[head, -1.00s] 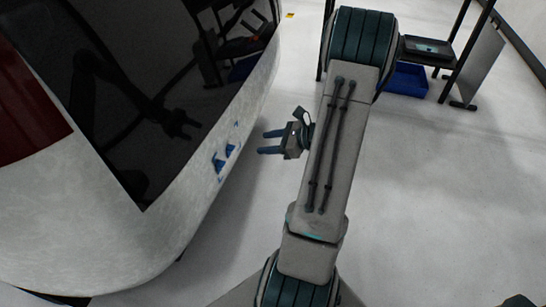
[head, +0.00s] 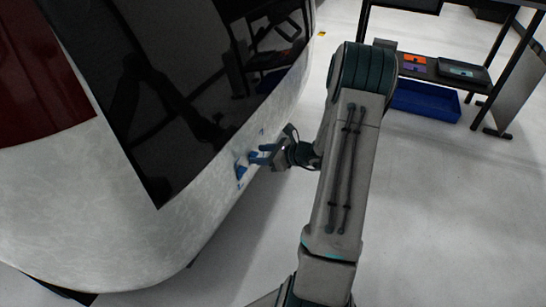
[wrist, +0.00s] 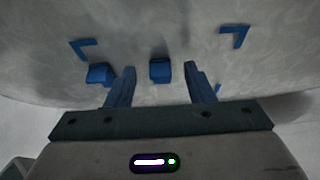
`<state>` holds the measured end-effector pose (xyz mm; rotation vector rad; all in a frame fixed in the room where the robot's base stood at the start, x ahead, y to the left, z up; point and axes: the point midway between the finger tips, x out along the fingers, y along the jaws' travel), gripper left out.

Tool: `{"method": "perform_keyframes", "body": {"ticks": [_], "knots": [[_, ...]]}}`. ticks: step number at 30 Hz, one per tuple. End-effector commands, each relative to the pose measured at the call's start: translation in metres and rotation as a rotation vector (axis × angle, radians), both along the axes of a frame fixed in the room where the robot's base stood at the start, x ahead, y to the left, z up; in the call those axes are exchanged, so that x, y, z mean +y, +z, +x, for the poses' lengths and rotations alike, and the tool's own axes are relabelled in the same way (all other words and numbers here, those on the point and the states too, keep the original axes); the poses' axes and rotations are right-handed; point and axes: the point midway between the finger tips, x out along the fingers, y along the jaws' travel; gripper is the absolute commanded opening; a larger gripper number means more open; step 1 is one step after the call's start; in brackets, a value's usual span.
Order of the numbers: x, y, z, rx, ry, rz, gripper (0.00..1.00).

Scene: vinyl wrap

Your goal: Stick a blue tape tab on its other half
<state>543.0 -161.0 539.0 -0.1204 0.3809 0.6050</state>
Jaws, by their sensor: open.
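The wrist view shows two blocky blue tape tabs on a pale, mottled curved panel. One tab (wrist: 160,72) lies between the fingers of my gripper (wrist: 159,68); the other tab (wrist: 100,74) is left of the left finger. Blue corner marks sit above left (wrist: 82,49) and above right (wrist: 234,37), with a small blue piece (wrist: 217,89) by the right finger. My gripper is open, with blue fingers either side of the middle tab; contact cannot be told. In the head view my gripper (head: 256,154) is at the panel, beside a blue tab (head: 241,172).
The pale panel (head: 90,220) belongs to a vehicle with a dark glossy window (head: 160,90) and a dark red area (head: 40,80). A shelf rack with a blue bin (head: 425,103) stands at the back right. The floor (head: 430,220) at right is clear.

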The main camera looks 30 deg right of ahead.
Motion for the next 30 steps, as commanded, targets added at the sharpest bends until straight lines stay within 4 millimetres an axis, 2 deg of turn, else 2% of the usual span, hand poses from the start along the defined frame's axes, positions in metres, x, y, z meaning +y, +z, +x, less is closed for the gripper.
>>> {"method": "perform_keyframes", "body": {"ticks": [12, 17, 18, 21, 22, 24, 30], "knots": [[0.0047, -0.0026, 0.0063, -0.001, 0.0, 0.001, 0.48], [0.0046, -0.0026, 0.0062, -0.001, 0.0, 0.001, 0.04], [0.0046, -0.0026, 0.0062, -0.001, 0.0, 0.001, 0.01], [0.0045, -0.0026, 0.0061, -0.001, 0.0, 0.001, 0.0], [0.0045, -0.0026, 0.0061, -0.001, 0.0, 0.001, 0.15], [0.0045, -0.0026, 0.0061, -0.001, 0.0, 0.001, 0.0], [0.0042, -0.0026, 0.0058, 0.0, 0.0, 0.0, 0.0]]}}
